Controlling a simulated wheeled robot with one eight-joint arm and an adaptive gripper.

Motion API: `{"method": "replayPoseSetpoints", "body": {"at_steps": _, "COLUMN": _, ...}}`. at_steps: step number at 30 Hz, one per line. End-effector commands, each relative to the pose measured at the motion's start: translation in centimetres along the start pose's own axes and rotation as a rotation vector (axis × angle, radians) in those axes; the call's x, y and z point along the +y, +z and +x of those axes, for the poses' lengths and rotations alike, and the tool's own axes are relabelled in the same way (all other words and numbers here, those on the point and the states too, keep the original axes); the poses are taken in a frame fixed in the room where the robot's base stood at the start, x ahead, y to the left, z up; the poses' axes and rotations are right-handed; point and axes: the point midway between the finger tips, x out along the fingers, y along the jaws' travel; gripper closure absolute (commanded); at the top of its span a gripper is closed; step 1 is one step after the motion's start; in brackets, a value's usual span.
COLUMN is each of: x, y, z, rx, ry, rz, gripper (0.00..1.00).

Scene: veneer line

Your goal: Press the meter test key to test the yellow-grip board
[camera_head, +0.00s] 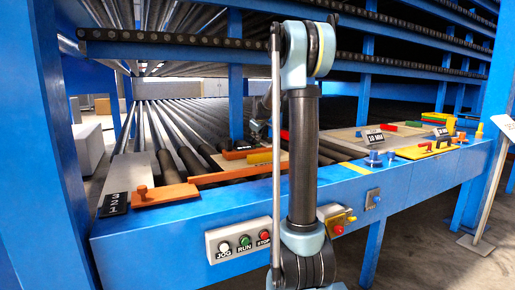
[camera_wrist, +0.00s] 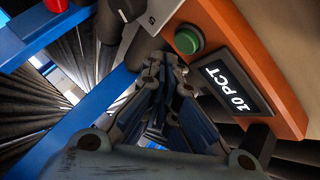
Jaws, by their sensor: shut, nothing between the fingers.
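In the wrist view, an orange meter (camera_wrist: 252,45) fills the upper right. It has a round green key (camera_wrist: 187,39) and a dark display (camera_wrist: 228,83) reading "10 PCT". My gripper (camera_wrist: 165,62) is shut and empty. Its tips are a little below and left of the green key in the picture; I cannot tell whether they touch the meter. My arm hides part of this area, and the gripper tips cannot be made out there.
A blue frame (camera_head: 390,190) with rollers runs across the head view. A box with JOG, RUN and STOP buttons (camera_head: 238,241) is on its front. An orange block with a knob (camera_head: 165,193) sits at left. A "10 MM" sign (camera_head: 375,138) and several coloured grips are at right.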

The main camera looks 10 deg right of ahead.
Motion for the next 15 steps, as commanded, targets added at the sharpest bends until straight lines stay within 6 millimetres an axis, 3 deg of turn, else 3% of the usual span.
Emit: {"method": "replayPoseSetpoints", "body": {"at_steps": 15, "x": 2.0, "y": -2.1, "z": -2.9, "rx": 0.0, "ry": 0.0, "rz": 0.0, "gripper": 1.0}}
